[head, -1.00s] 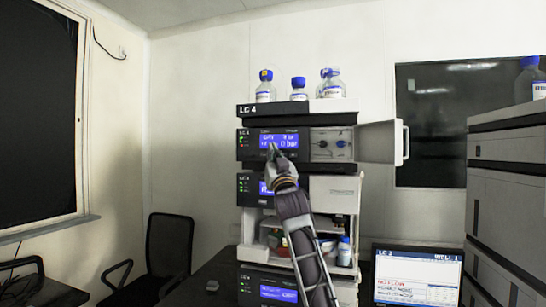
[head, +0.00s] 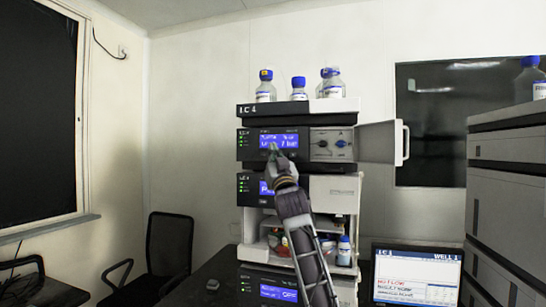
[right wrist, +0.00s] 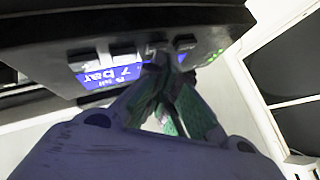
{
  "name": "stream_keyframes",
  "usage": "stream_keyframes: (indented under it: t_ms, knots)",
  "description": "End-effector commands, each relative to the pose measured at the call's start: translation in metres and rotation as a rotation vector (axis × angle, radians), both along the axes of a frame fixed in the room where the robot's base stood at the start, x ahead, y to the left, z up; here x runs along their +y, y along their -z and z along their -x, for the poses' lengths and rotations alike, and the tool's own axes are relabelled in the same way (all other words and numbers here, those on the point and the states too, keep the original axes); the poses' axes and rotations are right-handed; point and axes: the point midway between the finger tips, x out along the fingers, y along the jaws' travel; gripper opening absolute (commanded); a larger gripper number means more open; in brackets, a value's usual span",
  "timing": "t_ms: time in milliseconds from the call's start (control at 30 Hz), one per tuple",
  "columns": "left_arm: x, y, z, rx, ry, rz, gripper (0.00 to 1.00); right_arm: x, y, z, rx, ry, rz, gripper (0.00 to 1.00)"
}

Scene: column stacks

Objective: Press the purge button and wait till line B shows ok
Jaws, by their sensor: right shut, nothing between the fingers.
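The upper module (head: 331,143) of the LC 4 stack has a lit blue display (head: 278,140) with small status lights at its left. The display text is partly readable; the right wrist view shows "7 bar" on the display (right wrist: 100,73). My right gripper (head: 273,150) is shut and empty, its tips at the display's lower edge. I cannot read which button is purge or any line B status. My left gripper is out of view.
Blue-capped bottles (head: 299,90) stand on top of the stack. An open module door (head: 378,143) sticks out to the right. A monitor (head: 418,275) with red text stands at the lower right, beside grey cabinets (head: 505,190). A chair (head: 168,245) is at the left.

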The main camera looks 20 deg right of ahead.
Motion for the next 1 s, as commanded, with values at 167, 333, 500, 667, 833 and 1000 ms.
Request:
stream_keyframes:
  t_ms: [167,333,500,667,833,1000]
  knots:
    - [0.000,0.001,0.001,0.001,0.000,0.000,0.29,0.001,0.001,0.001,0.001,0.000,0.000,0.00]
    - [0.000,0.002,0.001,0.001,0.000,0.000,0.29,0.004,0.001,0.006,0.001,0.000,0.000,0.00]
    - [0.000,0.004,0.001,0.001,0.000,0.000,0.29,0.008,0.001,0.011,0.001,-0.001,-0.001,0.00]
    - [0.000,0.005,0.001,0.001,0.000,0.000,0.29,0.009,0.001,0.013,0.000,-0.001,-0.001,0.00]
    - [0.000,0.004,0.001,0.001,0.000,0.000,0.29,0.009,0.001,0.014,0.000,0.000,0.000,0.00]
    - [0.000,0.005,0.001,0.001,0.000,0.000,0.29,0.010,0.001,0.014,0.000,0.000,0.000,0.00]
